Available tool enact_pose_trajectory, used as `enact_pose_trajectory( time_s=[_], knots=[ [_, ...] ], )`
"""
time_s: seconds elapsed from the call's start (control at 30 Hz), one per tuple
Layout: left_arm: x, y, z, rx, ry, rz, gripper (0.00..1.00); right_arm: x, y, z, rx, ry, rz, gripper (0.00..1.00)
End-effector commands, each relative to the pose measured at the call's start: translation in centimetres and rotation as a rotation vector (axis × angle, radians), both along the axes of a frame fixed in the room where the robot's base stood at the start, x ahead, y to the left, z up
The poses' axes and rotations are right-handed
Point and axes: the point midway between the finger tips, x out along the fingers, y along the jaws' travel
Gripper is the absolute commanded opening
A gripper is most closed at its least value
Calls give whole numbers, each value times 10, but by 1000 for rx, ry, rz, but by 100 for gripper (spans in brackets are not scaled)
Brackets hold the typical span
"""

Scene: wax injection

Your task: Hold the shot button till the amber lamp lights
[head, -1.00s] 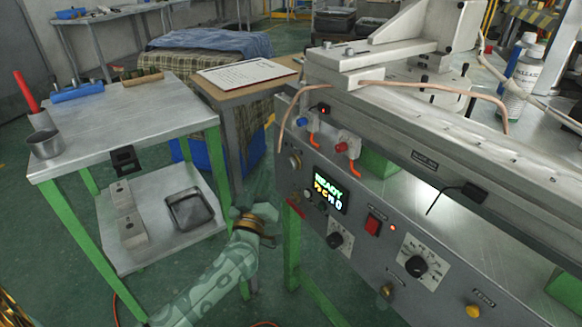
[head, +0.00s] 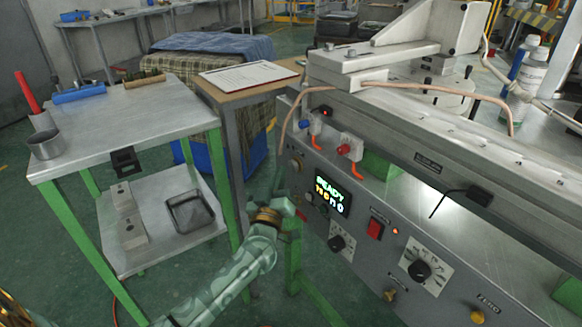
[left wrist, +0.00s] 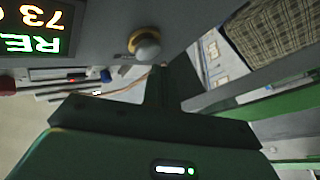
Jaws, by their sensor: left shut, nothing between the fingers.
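The grey machine panel (head: 345,262) carries a lit display (head: 332,196) with green READY and amber figures, partly shown in the left wrist view (left wrist: 38,30). A round metal button in a brass collar (left wrist: 145,45) is beside the display; it seems to be the knob (head: 297,163) at the panel's left. A small orange-red light (head: 395,231) glows by a red switch; a yellow dome (head: 477,316) looks unlit. I cannot tell which is the amber lamp. My left gripper (head: 287,207) is shut and empty, low by the panel's left end. Its dark fingers (left wrist: 172,85) appear apart from the button.
A steel side table (head: 130,125) with a cup (head: 46,145) and rollers stands at left, a tray (head: 191,212) on its lower shelf. A clipboard (head: 248,75) lies on a wooden stand behind. Blue and red valves (head: 344,150) with hoses stick out above the display.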

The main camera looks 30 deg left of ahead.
Motion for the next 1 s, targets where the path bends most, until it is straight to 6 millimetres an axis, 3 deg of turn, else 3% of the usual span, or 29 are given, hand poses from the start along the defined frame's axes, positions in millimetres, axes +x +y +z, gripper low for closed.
enact_pose_trajectory(
  time_s=[0.53,1.0],
  knots=[
    [0,0,0,0,0,0,0,7,0,-1,0,-11,0,36],
    [0,0,0,0,0,0,0,-4,1,1,1,4,1,36]
  ],
)
